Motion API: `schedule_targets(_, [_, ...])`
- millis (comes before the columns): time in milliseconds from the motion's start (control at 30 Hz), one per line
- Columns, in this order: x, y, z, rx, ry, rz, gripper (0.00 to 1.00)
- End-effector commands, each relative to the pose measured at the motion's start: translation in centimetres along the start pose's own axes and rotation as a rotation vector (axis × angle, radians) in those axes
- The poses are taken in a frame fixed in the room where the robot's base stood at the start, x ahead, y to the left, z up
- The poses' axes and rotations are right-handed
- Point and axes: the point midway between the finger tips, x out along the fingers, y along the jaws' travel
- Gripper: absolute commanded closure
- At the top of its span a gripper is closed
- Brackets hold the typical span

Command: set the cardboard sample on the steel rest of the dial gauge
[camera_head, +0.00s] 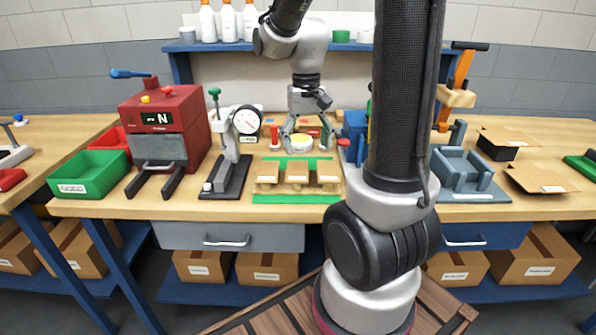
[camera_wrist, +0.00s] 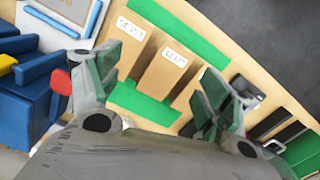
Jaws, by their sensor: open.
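Several cardboard samples stand in a row between green strips on the bench: a left one (camera_head: 267,172), a middle one (camera_head: 298,173) and a right one (camera_head: 328,172). Two labelled samples (camera_wrist: 124,46) and (camera_wrist: 168,72) show in the wrist view. The dial gauge (camera_head: 246,121) stands left of the row on a dark base, with its steel rest low at the front, small and hard to make out. My gripper (camera_head: 304,146) is open and empty, above and behind the row; in the wrist view its fingers (camera_wrist: 157,88) spread on either side, apart from the samples.
A red press (camera_head: 168,135) and a green bin (camera_head: 92,172) stand left of the gauge. A blue machine (camera_head: 355,135) stands right of the row, near my gripper. A blue-grey fixture (camera_head: 462,172) and cardboard pieces (camera_head: 540,178) lie farther right.

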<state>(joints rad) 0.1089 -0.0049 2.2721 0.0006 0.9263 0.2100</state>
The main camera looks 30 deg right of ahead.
Motion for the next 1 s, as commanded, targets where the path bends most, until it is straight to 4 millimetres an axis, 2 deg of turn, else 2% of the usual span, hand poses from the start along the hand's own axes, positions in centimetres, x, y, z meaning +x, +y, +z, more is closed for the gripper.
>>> schedule_targets(100, [1.0,-0.5,-3.6,0.116,-0.001,0.0,0.21])
schedule_targets(200, [-0.1,-0.9,-5.3,0.224,0.047,-0.015,0.21])
schedule_targets(367, [1.1,-0.9,-5.2,0.276,0.046,-0.016,0.21])
schedule_targets(800, [7.1,-1.2,-5.2,0.272,0.047,-0.016,0.21])
schedule_targets(1000, [7.7,-1.2,-5.3,0.272,0.05,-0.017,0.21])
